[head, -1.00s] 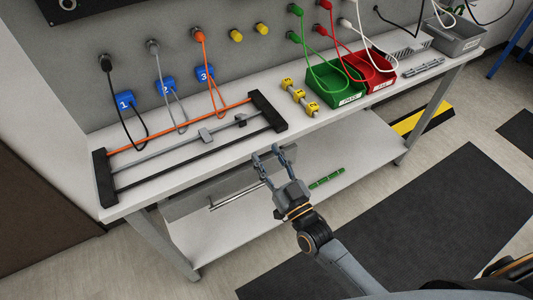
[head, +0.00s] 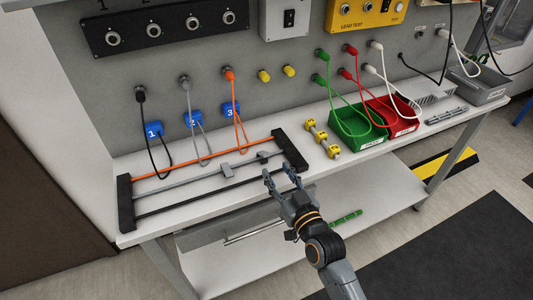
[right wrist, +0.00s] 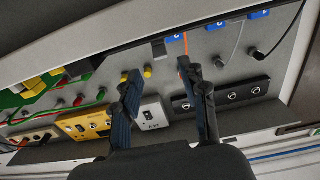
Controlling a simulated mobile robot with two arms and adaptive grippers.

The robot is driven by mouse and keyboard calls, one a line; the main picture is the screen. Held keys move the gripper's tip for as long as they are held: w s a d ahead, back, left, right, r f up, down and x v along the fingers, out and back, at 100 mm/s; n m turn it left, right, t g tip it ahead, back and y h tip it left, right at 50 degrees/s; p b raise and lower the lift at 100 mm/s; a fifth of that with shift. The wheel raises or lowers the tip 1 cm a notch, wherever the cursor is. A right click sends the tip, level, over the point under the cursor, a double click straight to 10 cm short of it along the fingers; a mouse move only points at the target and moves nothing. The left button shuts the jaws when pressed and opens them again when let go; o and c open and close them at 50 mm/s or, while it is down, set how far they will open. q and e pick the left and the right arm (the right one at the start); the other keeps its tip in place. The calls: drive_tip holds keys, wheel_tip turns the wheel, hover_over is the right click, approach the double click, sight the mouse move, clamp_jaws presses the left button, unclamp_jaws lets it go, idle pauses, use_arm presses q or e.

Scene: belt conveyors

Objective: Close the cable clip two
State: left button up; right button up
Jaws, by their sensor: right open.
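Whether clip two is open or closed is too small to tell. My right gripper (head: 281,173) is open and empty near the bench's front edge, in front of the rack's right end and well short of the blue blocks. The right wrist view shows its two fingers (right wrist: 158,72) apart, with the blue blocks beyond. My left gripper is out of view.
Yellow parts (head: 322,138), a green bin (head: 357,143) and a red bin (head: 403,132) stand to the right.

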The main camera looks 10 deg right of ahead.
sight(267, 154)
drive_tip(key=x, duration=0.8)
drive_tip(key=shift+p, duration=0.3)
drive_tip(key=shift+s, duration=0.1)
drive_tip(key=shift+c, duration=0.5)
drive_tip(key=shift+f, duration=0.1)
clamp_jaws()
